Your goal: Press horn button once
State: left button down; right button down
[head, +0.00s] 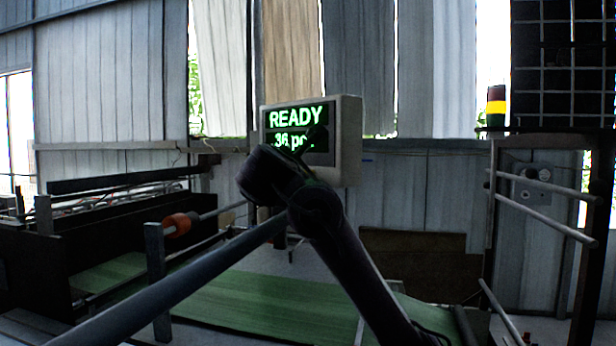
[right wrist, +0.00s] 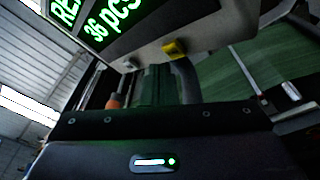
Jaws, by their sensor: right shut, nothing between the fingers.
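A light box with a dark screen (head: 350,140) reading "READY" and "36 pc" in green stands in the middle of the head view. Its lower face shows in the right wrist view (right wrist: 215,45), with a yellow square button (right wrist: 174,48) and a small metal knob (right wrist: 130,63). No horn label is legible. My right gripper (right wrist: 158,72) is shut and empty, its dark fingertips just below the box's edge near the yellow button; I cannot tell whether they touch. In the head view my right arm covers part of the box's lower left. My left gripper is out of view.
A green sheet (head: 230,300) runs along the machine below. A long grey rail (head: 170,290) and an orange collar (head: 180,224) are at left. A signal lamp (head: 496,105) and rails (head: 545,215) stand at right.

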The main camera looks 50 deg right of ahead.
jog(key=shift+d, duration=0.2)
jog(key=shift+d, duration=0.25)
jog(key=shift+d, duration=0.4)
dwell(0.9)
jog(key=shift+a, duration=0.15)
jog(key=shift+a+p, duration=0.3)
jog(key=shift+a, duration=0.35)
